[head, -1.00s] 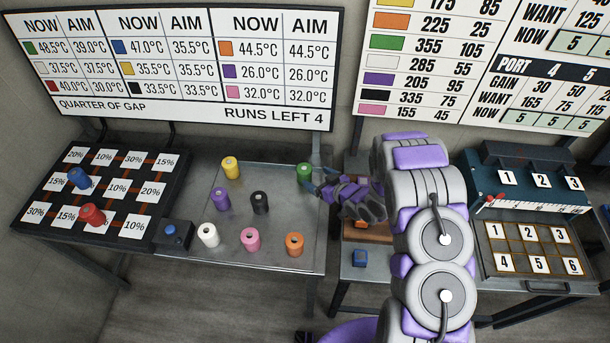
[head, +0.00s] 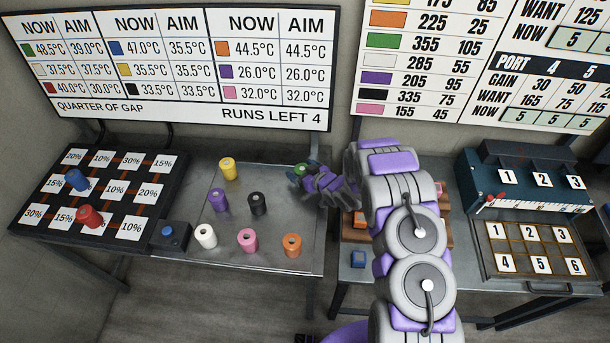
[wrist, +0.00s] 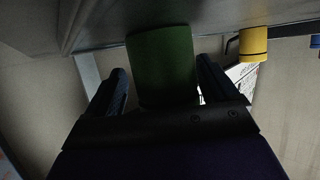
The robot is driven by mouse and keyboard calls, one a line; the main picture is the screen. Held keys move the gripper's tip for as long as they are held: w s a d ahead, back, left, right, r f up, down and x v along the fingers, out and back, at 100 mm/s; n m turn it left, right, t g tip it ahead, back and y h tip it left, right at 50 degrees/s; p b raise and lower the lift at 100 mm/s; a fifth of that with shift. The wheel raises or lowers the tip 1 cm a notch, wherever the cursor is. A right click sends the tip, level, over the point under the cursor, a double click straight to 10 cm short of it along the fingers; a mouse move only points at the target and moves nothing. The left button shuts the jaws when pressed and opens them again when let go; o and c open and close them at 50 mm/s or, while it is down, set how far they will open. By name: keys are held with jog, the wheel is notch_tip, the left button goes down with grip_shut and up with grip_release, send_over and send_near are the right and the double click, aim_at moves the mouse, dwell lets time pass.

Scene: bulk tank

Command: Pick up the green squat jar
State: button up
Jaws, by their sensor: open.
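The green squat jar (head: 299,169) stands at the back right of the metal table, partly hidden behind my gripper (head: 298,177) in the head view. In the wrist view the green jar (wrist: 163,65) sits between the two dark fingers of my gripper (wrist: 160,85). The fingers are apart, with a visible gap on the right side of the jar. The left finger is close to the jar's left side. I cannot tell whether either finger touches it.
On the metal table (head: 270,180) stand yellow (head: 228,168), purple (head: 218,200), black (head: 257,203), white (head: 205,236), pink (head: 247,240) and orange (head: 291,245) jars. A black percent grid (head: 105,188) holds blue (head: 77,180) and red (head: 90,215) jars. A second table stands right.

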jog(key=shift+a, duration=0.6)
jog(key=shift+c, duration=1)
jog(key=shift+a, duration=0.1)
jog(key=shift+c, duration=0.8)
jog(key=shift+d, duration=0.35)
jog(key=c, duration=0.6)
jog(key=shift+c, duration=1)
jog(key=shift+a, duration=0.1)
